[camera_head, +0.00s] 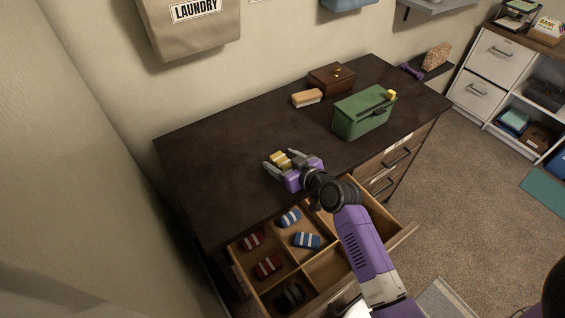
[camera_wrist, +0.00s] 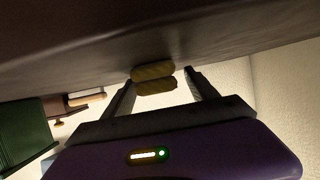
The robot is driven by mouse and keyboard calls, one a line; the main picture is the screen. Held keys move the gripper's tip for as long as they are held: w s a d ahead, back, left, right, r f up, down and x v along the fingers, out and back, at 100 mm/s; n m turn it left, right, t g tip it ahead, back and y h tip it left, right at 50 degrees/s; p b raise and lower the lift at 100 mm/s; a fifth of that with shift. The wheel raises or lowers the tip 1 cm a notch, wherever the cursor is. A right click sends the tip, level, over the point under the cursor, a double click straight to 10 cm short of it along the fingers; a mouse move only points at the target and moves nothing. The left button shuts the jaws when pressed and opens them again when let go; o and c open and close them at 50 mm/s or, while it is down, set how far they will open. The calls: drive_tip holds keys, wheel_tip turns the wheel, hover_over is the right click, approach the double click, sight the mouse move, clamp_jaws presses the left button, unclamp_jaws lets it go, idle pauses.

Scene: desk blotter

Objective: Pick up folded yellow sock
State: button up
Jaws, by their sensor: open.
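The folded yellow sock (camera_head: 280,160), with pale stripes, lies on the dark desk top (camera_head: 215,165) near its front edge. My gripper (camera_head: 279,159) is open, with a finger on either side of the sock. In the wrist view the sock (camera_wrist: 155,78) shows as two stacked rolls between the open fingertips of my gripper (camera_wrist: 159,75), with gaps at both sides. I cannot tell how deep the sock sits between the fingers.
Below the desk top, an open divided drawer (camera_head: 407,232) holds red, blue and dark folded socks. A green box (camera_head: 362,115), with a small yellow thing on it, a brush (camera_head: 307,98) and a brown wooden box (camera_head: 332,79) stand farther back. The desk's left part is clear.

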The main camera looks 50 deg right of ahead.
drive_tip(key=shift+c, duration=0.2)
drive_tip(key=c, duration=1.4)
